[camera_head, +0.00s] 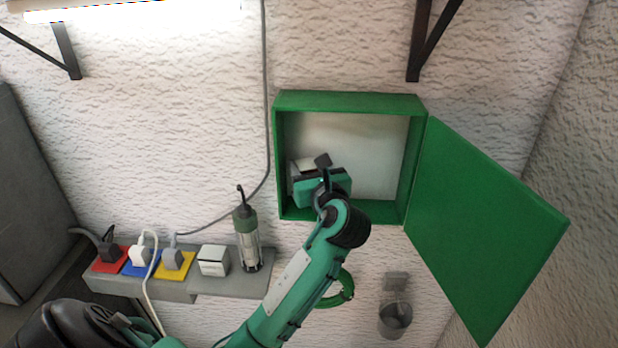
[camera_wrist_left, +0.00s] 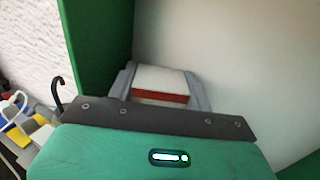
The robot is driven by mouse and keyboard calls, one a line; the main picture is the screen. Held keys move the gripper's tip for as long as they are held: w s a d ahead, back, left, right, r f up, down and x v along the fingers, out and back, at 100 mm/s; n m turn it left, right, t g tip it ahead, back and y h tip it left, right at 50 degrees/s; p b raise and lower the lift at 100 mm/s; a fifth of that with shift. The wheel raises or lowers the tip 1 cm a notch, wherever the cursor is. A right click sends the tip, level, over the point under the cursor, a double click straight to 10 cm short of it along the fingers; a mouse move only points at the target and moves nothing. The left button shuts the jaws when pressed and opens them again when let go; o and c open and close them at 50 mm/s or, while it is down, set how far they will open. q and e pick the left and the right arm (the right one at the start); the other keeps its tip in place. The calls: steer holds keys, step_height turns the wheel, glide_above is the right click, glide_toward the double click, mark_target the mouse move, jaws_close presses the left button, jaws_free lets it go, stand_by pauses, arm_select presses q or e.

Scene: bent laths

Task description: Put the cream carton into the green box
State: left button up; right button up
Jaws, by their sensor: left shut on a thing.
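The green box (camera_head: 350,103) is fixed on the wall with its door (camera_head: 485,225) swung open to the right. My left gripper (camera_head: 309,163) reaches into the left part of the box. It is shut on the cream carton (camera_head: 302,166), which is mostly hidden behind the gripper in the head view. In the left wrist view the carton (camera_wrist_left: 160,81), pale with a red band, sits between the two grey fingers, close to the box's green left wall (camera_wrist_left: 104,50). I cannot tell whether the carton touches the box. My right gripper is not in view.
A grey shelf (camera_head: 190,287) at the lower left holds red, blue and yellow sockets with plugs, a white carton (camera_head: 213,260) and a green lamp (camera_head: 246,232). A cable runs down the wall. The box's right half is clear.

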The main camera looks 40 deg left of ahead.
arm_select(q)
step_height(320, 180, down, 3)
steer(key=shift+p, duration=0.5)
steer(key=shift+w+a+f+p, duration=0.1)
steer(key=shift+w+f+p, duration=0.05)
steer(key=shift+f+p, duration=0.3)
steer(key=shift+f, duration=0.1)
steer(key=shift+f, duration=0.1)
steer(key=o, duration=0.8)
